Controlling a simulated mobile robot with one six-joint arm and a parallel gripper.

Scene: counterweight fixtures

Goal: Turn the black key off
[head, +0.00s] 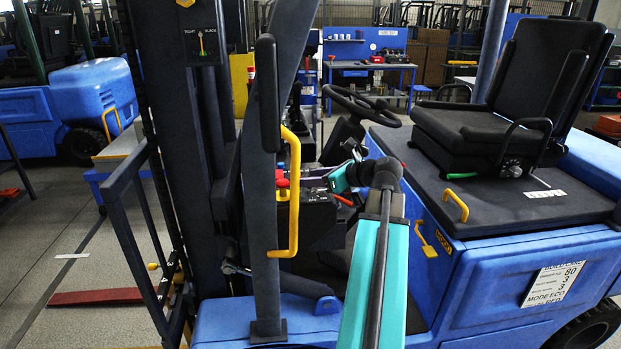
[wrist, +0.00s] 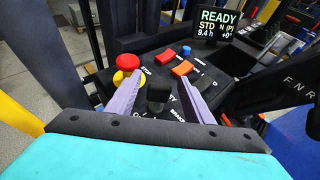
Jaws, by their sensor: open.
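The black key (wrist: 158,96) stands up from the dark control panel (wrist: 146,72) in the wrist view, with white lettering partly hidden around it. My gripper (wrist: 158,82) is open, its two purple fingers on either side of the key. A gap shows between the key and each finger; I cannot tell whether either touches. In the head view my gripper (head: 322,182) reaches over the panel (head: 316,212) beside the steering wheel. The key is too hidden there to make out.
A display (wrist: 216,24) reads READY. A yellow grab handle (head: 293,190), the steering wheel (head: 362,105) and a seat (head: 500,130) surround the panel.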

